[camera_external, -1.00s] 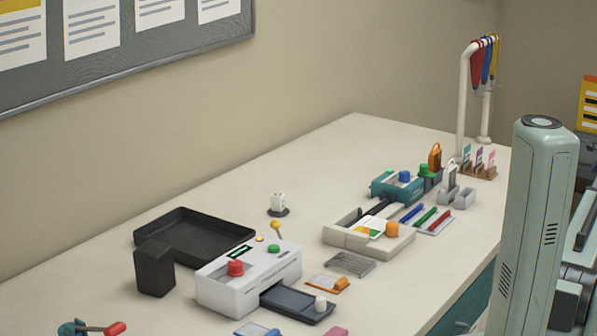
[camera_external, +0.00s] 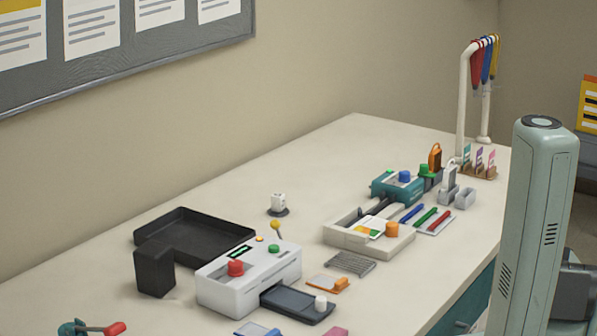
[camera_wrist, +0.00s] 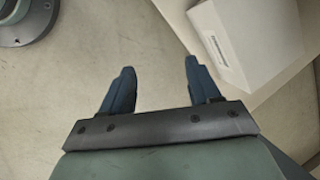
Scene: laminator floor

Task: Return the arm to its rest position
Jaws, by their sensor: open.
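My gripper (camera_wrist: 158,72) shows in the wrist view with its two dark blue fingers spread apart and nothing between them. It points down over bare beige floor. In the external view my arm stands at the right edge as a tall pale green link, and the gripper is outside that picture.
In the wrist view a white box-like surface (camera_wrist: 255,40) is at the upper right, close to the right finger. In the external view the bench (camera_external: 130,310) holds a white laminator (camera_external: 240,285), a black tray (camera_external: 190,225), a bin (camera_external: 154,270) and a lanyard stand (camera_external: 463,105).

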